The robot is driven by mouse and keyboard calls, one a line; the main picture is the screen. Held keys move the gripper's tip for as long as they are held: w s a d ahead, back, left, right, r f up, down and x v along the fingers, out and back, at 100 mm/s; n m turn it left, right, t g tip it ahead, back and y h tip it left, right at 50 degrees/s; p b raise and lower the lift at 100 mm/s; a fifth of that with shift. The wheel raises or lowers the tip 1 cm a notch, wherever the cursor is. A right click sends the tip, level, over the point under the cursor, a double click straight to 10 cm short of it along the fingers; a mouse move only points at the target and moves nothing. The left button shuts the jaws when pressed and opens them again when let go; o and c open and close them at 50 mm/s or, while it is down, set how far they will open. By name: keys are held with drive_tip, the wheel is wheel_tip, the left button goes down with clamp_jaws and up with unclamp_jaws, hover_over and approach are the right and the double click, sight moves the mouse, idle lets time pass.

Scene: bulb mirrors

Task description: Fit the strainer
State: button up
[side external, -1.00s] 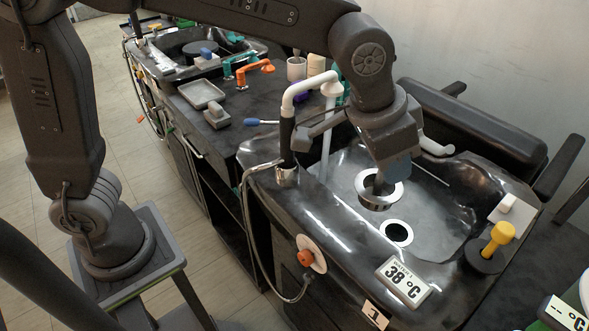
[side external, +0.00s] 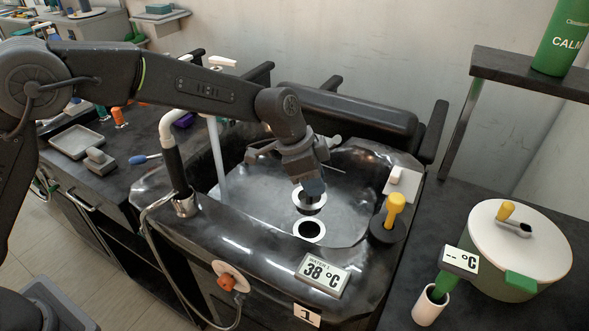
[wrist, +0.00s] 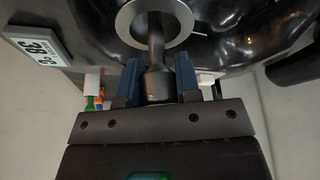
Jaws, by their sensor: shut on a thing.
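My gripper (side external: 313,188) is in the basin area, pointing down, its blue fingers shut on the strainer's dark stem. In the wrist view the stem (wrist: 157,85) sits between the fingers (wrist: 156,82). The strainer's dark cup (side external: 311,209) hangs just under the gripper. A pale ring (side external: 300,193) shows around the strainer, also in the wrist view (wrist: 125,22); I cannot tell whether it is part of the strainer or of the basin. A white-rimmed round drain hole (side external: 309,230) lies open in the black basin (side external: 262,205), nearer the camera than the strainer.
A yellow-handled plug (side external: 394,210) stands on the right rim. A 38 °C display (side external: 322,274) is at the front edge. A green pot (side external: 505,255) is at right.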

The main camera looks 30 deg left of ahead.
drive_tip(key=w+a+f+m, duration=0.1)
drive_tip(key=w+f, duration=0.2)
drive_tip(key=f, duration=0.2)
drive_tip(key=shift+w+a+f, duration=0.25)
drive_tip(key=shift+w+f, duration=0.05)
drive_tip(key=shift+w, duration=0.1)
drive_tip(key=shift+f, duration=0.1)
drive_tip(key=shift+f, duration=2.8)
drive_tip(key=shift+f, duration=2)
drive_tip(key=o, duration=1)
drive_tip(key=shift+o, duration=0.4)
drive_tip(key=o, duration=0.4)
